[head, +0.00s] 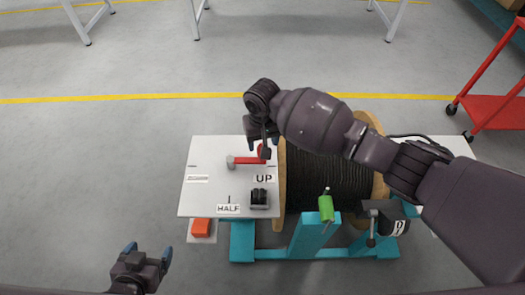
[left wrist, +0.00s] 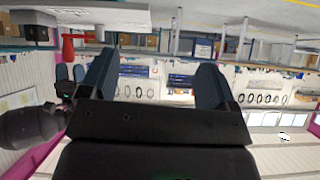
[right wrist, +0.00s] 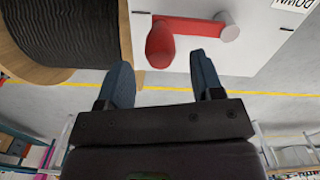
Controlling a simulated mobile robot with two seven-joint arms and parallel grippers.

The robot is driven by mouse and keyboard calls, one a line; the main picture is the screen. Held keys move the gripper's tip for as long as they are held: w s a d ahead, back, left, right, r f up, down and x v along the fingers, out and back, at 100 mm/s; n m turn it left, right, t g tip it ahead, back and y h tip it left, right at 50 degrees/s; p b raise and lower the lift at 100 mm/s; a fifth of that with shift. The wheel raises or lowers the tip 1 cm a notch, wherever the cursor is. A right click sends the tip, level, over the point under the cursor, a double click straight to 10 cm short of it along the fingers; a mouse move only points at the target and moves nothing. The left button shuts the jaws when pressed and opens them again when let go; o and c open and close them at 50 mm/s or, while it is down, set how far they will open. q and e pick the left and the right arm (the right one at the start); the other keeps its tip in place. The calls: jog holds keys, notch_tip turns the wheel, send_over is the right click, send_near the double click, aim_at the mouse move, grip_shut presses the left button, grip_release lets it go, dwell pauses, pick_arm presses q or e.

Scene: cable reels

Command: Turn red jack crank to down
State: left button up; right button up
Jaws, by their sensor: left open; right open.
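The red jack crank (head: 247,160) lies on a white panel (head: 208,152). Its arm runs right from a grey hub (head: 230,162), toward the side with the UP label (head: 263,179). My right gripper (head: 264,146) is open above the crank's handle end and partly hides it. In the right wrist view the red handle knob (right wrist: 160,46) shows just ahead of the open fingers (right wrist: 161,72), toward the left finger; contact cannot be told. My left gripper (head: 149,252) is open and empty, left of and nearer than the panel. The crank shows in the left wrist view (left wrist: 75,46).
The HALF label (head: 228,209) and a black switch (head: 259,198) sit on the panel's near part. A cable reel (head: 328,180) on a teal stand (head: 308,238) is right of the panel. An orange block (head: 201,227) and green handle (head: 326,207) are nearby. Floor left is clear.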

notch_tip(320, 180, down, 5)
jog(key=shift+r+b, duration=0.2)
jog(key=shift+b, duration=0.35)
jog(key=shift+f, duration=0.65)
